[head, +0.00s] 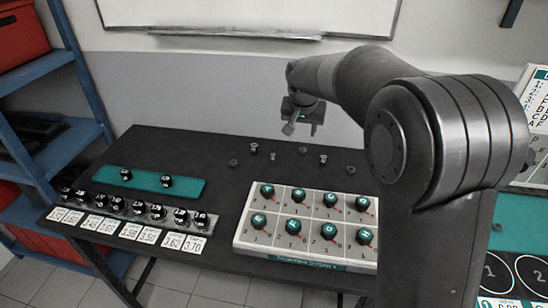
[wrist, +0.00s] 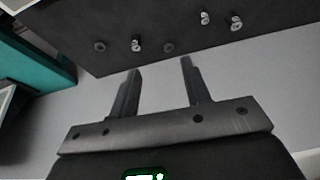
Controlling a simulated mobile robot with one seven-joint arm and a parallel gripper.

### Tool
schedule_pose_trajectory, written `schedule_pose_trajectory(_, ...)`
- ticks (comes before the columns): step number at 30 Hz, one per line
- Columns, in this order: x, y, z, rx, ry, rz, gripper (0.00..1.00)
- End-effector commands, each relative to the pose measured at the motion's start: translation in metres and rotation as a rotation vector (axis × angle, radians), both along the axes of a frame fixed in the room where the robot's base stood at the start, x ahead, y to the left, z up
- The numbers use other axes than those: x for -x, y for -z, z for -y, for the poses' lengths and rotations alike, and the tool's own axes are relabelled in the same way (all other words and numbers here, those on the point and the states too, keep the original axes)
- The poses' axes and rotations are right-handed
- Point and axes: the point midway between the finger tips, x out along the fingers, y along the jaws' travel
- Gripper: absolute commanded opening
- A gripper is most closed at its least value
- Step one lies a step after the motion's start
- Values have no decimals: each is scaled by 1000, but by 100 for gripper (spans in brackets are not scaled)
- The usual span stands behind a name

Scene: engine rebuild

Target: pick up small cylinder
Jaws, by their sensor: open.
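Several small cylinders stand or lie on the black table (head: 200,150). Silvery ones show in the head view, such as one small cylinder (head: 254,148) and another (head: 323,159); dark, flatter pieces (head: 233,162) lie among them. In the wrist view, a silvery cylinder (wrist: 136,43) lies beyond the left finger, and two more (wrist: 205,17) (wrist: 236,21) are at upper right. Which one the task means I cannot tell. My gripper (head: 289,129) is open and empty, raised near the table's back edge; its two fingers (wrist: 160,66) are apart with nothing between them.
A teal mat (head: 150,181) with black knobs lies at left, above a row of numbered cards (head: 135,230). A white panel of teal-topped knobs (head: 245,240) stands at the front middle. A blue shelf (head: 80,80) is at far left. The table around the cylinders is mostly clear.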

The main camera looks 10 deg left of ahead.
Motion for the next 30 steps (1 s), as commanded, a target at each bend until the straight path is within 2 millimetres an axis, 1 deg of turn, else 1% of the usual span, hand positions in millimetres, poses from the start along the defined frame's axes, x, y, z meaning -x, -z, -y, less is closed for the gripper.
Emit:
schedule_pose_trajectory(1, -12, 15, -18, 5, -5, -7, 43)
schedule_pose_trajectory(3, -27, 32, -39, 9, -6, -8, 43)
schedule_pose_trajectory(6, -43, 55, -66, 13, -6, -9, 43)
schedule_pose_trajectory(9, -54, 74, -88, 16, -7, -8, 43)
schedule_pose_trajectory(12, -60, 87, -102, 18, -7, -8, 43)
schedule_pose_trajectory(15, -64, 93, -108, 18, -5, -7, 43)
schedule_pose_trajectory(19, -68, 103, -110, 19, -5, -7, 43)
schedule_pose_trajectory(27, -82, 140, -109, 19, -5, -8, 43)
schedule_pose_trajectory(30, -85, 147, -109, 19, -6, -6, 43)
